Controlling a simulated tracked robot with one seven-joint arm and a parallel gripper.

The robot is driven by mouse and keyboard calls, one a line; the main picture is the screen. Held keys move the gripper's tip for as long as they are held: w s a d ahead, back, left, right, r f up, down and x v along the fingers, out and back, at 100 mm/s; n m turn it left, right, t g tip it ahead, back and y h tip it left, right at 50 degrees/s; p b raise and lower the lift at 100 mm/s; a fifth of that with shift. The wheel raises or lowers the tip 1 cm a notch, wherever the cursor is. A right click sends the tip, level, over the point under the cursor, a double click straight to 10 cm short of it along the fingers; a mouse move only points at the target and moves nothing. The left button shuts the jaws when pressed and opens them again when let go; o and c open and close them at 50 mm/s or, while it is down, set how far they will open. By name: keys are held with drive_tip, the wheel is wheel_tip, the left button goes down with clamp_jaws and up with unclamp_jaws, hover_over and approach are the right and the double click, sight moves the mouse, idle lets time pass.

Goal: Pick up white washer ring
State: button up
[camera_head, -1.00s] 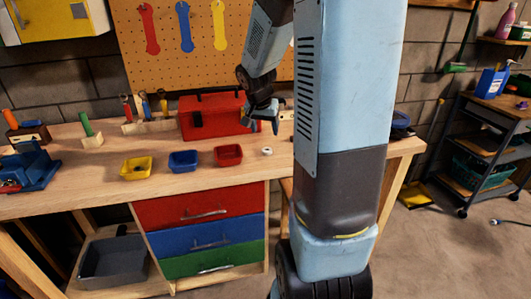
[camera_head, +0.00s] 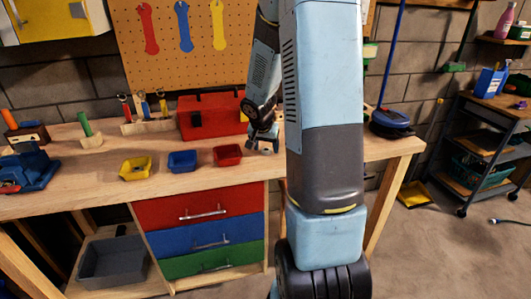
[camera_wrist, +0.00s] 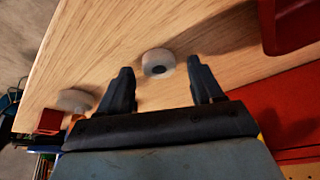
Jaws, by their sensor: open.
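The white washer ring (camera_wrist: 158,63) lies flat on the wooden workbench (camera_wrist: 215,65), its dark centre hole showing in the wrist view. My gripper (camera_wrist: 161,76) is open and empty. Its two dark fingers point towards the bench, and the ring appears between their tips, slightly beyond them. I cannot tell the exact height left above the ring. In the head view, my gripper (camera_head: 263,143) is low over the bench, right of the red bin (camera_head: 228,155); there the ring is largely hidden by the gripper.
The blue bin (camera_head: 183,161) and yellow bin (camera_head: 136,168) stand farther left. The red toolbox (camera_head: 208,118) stands behind, near my gripper. In the wrist view, another pale round piece (camera_wrist: 74,101) lies left of the fingers. The bench front is clear.

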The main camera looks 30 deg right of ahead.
drive_tip(key=shift+w+f, duration=0.1)
drive_tip(key=shift+f, duration=0.1)
drive_tip(key=c, duration=1.1)
